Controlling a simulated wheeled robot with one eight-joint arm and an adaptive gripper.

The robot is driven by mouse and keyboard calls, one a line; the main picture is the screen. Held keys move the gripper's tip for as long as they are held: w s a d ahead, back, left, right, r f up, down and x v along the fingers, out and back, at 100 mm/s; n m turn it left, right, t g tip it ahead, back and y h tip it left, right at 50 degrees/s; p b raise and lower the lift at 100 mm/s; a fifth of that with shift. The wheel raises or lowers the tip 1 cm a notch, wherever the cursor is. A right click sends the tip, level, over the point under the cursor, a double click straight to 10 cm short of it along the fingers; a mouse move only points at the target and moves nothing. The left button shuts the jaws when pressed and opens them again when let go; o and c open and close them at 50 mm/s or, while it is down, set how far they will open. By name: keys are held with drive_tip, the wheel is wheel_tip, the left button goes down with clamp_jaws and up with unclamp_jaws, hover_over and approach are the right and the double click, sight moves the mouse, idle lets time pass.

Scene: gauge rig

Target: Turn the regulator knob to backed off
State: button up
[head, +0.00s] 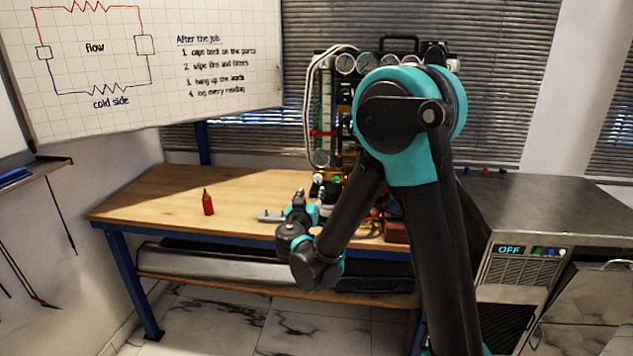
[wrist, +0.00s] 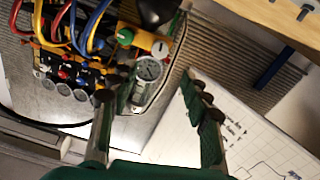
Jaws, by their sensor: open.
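The gauge rig (head: 345,64) stands at the back of the wooden bench, largely hidden behind my arm in the head view. In the wrist view the rig (wrist: 75,75) shows tilted at upper left, with hoses, small gauges and coloured knobs. I cannot tell for certain which part is the regulator knob; a dark round knob (wrist: 157,10) shows at the top edge, above a yellow block (wrist: 150,42). A round gauge (wrist: 148,70) shows between my fingers, beyond them. My gripper (wrist: 155,92) is open and empty. In the head view my gripper (head: 285,213) is over the bench, left of the rig.
A whiteboard (head: 140,70) hangs at upper left. A metal-topped unit (head: 560,205) with an OFF display stands at right.

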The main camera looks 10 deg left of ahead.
sight(317, 179)
drive_tip(key=w, duration=1)
drive_tip(key=shift+w+d, duration=0.25)
drive_tip(key=shift+d, duration=0.15)
drive_tip(key=shift+c, duration=0.4)
clamp_jaws()
